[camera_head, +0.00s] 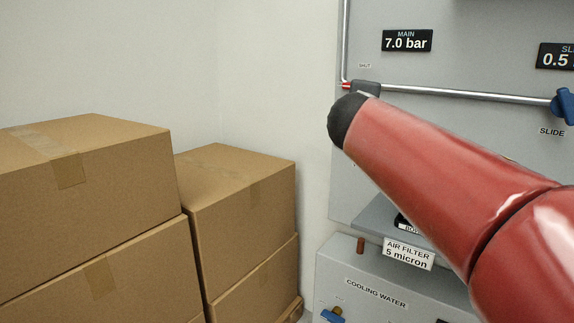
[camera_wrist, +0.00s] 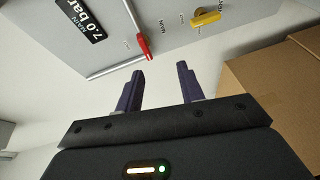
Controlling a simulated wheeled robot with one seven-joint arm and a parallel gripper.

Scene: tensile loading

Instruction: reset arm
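My gripper (camera_wrist: 158,90) shows in the wrist view with its two dark fingers apart and nothing between them. It faces the grey panel, and a red lever (camera_wrist: 143,47) shows just beyond the left finger. In the head view my red arm reaches from the lower right up toward the panel (camera_head: 450,125). The gripper itself cannot be made out there.
Stacked cardboard boxes (camera_head: 85,180) stand at the left, with a second stack (camera_head: 240,195) beside them. A pipe (camera_head: 450,94) with a blue valve handle (camera_head: 563,105) crosses the panel. A yellow handle (camera_wrist: 206,18) shows in the wrist view. A cooling water unit (camera_head: 375,285) sits below.

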